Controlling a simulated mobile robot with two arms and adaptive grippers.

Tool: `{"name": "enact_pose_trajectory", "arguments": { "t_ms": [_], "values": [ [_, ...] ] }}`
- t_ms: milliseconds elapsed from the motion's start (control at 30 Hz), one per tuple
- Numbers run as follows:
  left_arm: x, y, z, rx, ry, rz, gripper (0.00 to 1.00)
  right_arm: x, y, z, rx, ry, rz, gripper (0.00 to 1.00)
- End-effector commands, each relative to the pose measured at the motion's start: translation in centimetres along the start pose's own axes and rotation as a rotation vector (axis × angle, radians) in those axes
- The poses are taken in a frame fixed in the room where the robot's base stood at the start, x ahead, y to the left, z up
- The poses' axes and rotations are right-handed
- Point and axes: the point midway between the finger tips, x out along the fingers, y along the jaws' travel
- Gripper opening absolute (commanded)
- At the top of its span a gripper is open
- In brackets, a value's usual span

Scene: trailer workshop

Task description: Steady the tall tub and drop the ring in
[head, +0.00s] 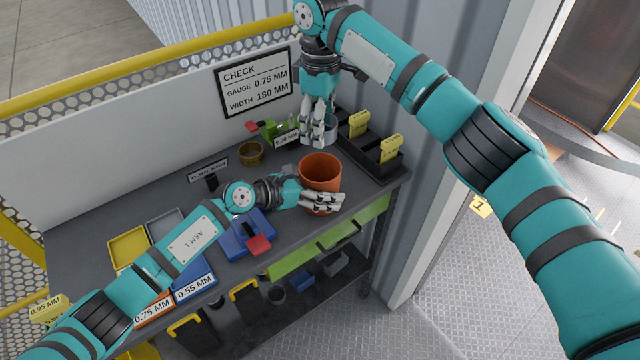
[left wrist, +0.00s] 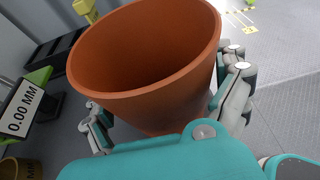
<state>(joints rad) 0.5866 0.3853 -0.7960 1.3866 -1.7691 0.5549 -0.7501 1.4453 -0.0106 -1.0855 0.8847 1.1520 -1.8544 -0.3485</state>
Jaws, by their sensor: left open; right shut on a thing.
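The tall tub (head: 320,168) is an orange-brown, open-topped pot standing upright near the bench's front edge. In the left wrist view the tub (left wrist: 150,55) fills the middle, and its visible inside looks empty. My left gripper (head: 322,199) is open around the tub's lower side, with fingers on either side in the left wrist view; contact is unclear. My right gripper (head: 314,136) points down behind the tub, shut on a grey metal ring (head: 331,128). The fingers hide part of the ring, and it is not over the tub's mouth.
A black tray with yellow-tagged dividers (head: 374,158) stands right of the tub. A brass cup (head: 251,154) and a green gauge (head: 272,129) sit to the left. A blue block with a red part (head: 252,232) lies near my left forearm. A white panel backs the bench.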

Motion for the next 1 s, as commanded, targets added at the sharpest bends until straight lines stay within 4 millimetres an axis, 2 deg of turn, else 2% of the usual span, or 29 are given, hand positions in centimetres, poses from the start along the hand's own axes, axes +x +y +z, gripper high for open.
{"name": "enact_pose_trajectory", "arguments": {
  "t_ms": [33, 367, 667, 1000],
  "values": [
    [0.0, 0.0, 0.0, 0.0, 0.0, 0.0, 0.97, 0.0, 0.0, 0.0, 0.0, 0.0, 0.0, 0.23],
    [0.0, 0.0, 0.0, 0.0, 0.0, 0.0, 0.56, 0.0, 0.0, 0.0, 0.0, 0.0, 0.0, 0.23],
    [0.0, 0.0, 0.0, 0.0, 0.0, 0.0, 0.54, 0.1, 0.0, 0.0, 0.0, 0.0, 0.0, 0.23],
    [0.0, 0.0, 0.0, 0.0, 0.0, 0.0, 0.54, 2.2, 0.0, 0.0, 0.0, 0.0, -0.002, 0.23]
  ]
}}
